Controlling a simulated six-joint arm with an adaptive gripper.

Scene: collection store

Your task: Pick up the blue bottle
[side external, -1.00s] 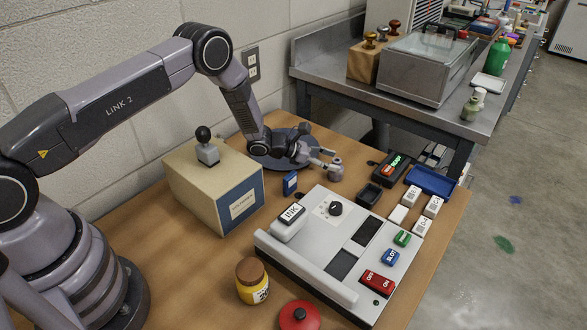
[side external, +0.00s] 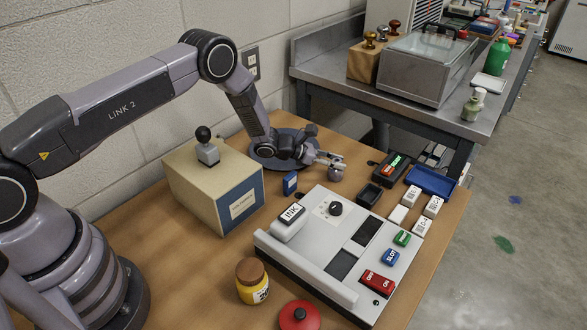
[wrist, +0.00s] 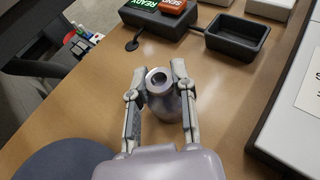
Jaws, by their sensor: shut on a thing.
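The bottle is small and grey-blue with a round metallic top. It stands upright on the wooden table in the side view (side external: 335,174) and shows from above in the wrist view (wrist: 163,107). My gripper (side external: 337,160) is at the upper part of the bottle. In the wrist view my gripper (wrist: 159,75) has one finger on each side of the neck, shut on it. The fingers hide part of the bottle, and no gap under it shows.
A grey console (side external: 300,252) lies in front. A beige box with a black knob (side external: 212,185) stands to the left.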

